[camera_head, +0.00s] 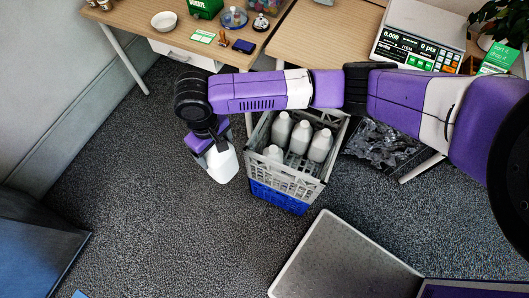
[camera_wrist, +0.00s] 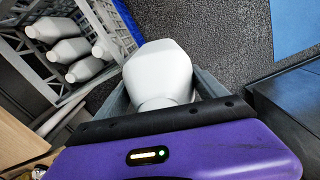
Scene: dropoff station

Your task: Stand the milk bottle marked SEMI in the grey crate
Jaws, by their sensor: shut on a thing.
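My gripper (camera_head: 213,151) is shut on a white milk bottle (camera_head: 221,164), held to the left of the grey crate and clear of it. In the wrist view the bottle (camera_wrist: 160,72) sits between the two fingers (camera_wrist: 168,95). No marking on it can be read in either view. The grey crate (camera_head: 317,186) stands on a blue crate on the floor. Several pale bottles stand inside it, and part of its floor shows bare. In the wrist view the grey crate (camera_wrist: 35,78) is at the upper left, with bottles in it.
The blue crate (camera_head: 278,197) is under the grey one. A wooden desk (camera_head: 130,18) and a table with a scale (camera_head: 420,35) stand behind. A black bin (camera_head: 383,146) with dark contents is right of the crate. Carpet (camera_head: 170,240) is clear at front left.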

